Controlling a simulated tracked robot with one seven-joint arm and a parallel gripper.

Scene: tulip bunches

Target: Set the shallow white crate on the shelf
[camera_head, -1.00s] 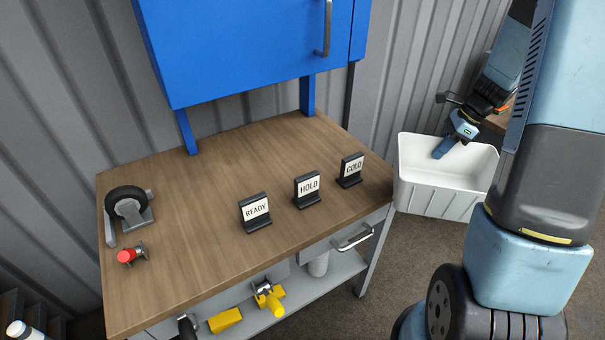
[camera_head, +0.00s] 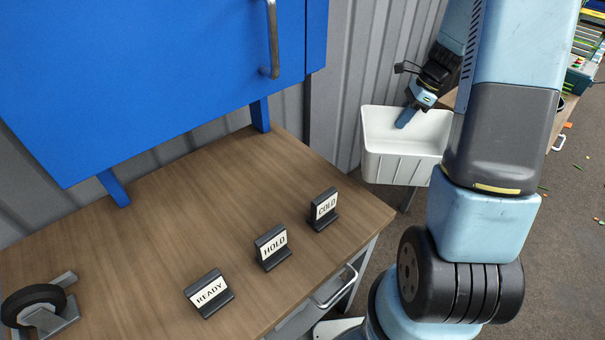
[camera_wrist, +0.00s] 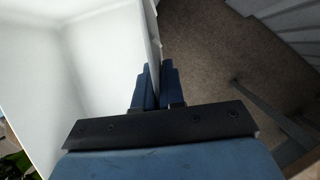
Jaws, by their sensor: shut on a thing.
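The white crate (camera_head: 392,168) hangs in the air just right of the workbench's right end, open side up and roughly level. My gripper (camera_head: 405,118) is shut on one wall of it. In the wrist view the two blue fingers (camera_wrist: 153,82) pinch the thin wall, with the pale inside of the crate (camera_wrist: 85,55) to the left and floor to the right. What I see of the crate's inside looks empty, though part is hidden by my arm. I cannot make out a clear bare shelf in the views now.
The wooden workbench (camera_head: 160,230) carries READY (camera_head: 209,293), HOLD (camera_head: 272,246) and COLD (camera_head: 324,208) signs and a caster wheel (camera_head: 38,308). A blue cabinet (camera_head: 150,80) overhangs it. Another bench (camera_head: 560,122) stands behind right. Scraps lie on the floor.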

